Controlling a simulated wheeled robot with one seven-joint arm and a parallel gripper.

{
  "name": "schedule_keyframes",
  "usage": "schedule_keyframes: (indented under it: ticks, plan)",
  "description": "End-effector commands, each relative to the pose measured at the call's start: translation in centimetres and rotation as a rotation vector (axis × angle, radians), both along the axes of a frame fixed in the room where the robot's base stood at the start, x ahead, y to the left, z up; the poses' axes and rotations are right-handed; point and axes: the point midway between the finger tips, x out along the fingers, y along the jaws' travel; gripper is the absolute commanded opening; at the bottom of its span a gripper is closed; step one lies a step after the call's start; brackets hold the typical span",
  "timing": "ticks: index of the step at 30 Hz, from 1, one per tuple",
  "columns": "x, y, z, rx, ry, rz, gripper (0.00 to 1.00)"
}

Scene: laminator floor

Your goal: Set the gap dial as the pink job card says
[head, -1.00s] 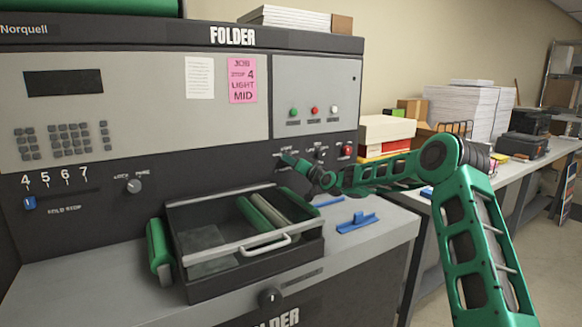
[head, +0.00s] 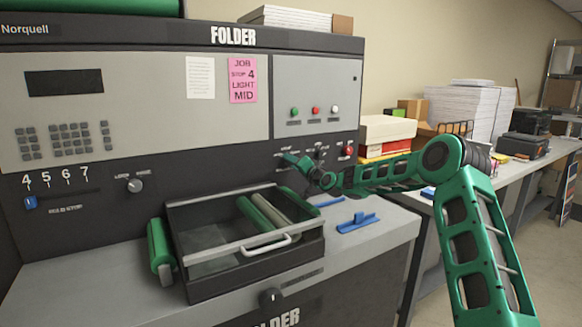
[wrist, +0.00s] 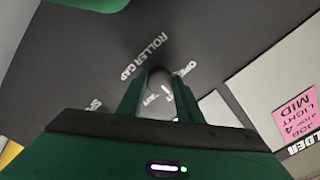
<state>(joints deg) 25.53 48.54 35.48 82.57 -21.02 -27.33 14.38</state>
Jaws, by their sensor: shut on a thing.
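The pink job card (head: 243,80) on the folder's front reads JOB, STOP 4, LIGHT, MID. It also shows upside down in the wrist view (wrist: 297,117). My gripper (head: 290,160) is at the dark control panel, right of the card and below the coloured buttons. In the wrist view my gripper (wrist: 160,95) is shut on a dark round knob, the gap dial (wrist: 160,76), beside the words ROLLER GAP. OPEN shows near it; other labels are partly hidden by the fingers. I cannot read the dial's pointer. In the head view the gripper hides the dial.
A blue slider (head: 30,202) stands under 4 at the left. A lock knob (head: 134,186) and a red button (head: 348,150) flank the area. A blue piece (head: 358,222) lies on the counter.

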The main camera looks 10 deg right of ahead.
Motion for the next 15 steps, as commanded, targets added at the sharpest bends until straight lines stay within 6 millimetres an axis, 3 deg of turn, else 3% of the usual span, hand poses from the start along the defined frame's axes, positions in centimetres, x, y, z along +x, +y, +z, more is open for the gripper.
schedule_keyframes:
  ticks: [1,2,4,15]
  plan:
    - [0.06,-0.59,-0.35,-0.004,0.004,-0.008,0.10]
    - [0.06,-0.60,-0.35,-0.004,0.005,-0.009,0.37]
    - [0.06,-0.57,-0.33,-0.004,0.004,-0.008,0.51]
    - [-0.31,-0.39,-0.12,-0.004,0.001,-0.003,0.51]
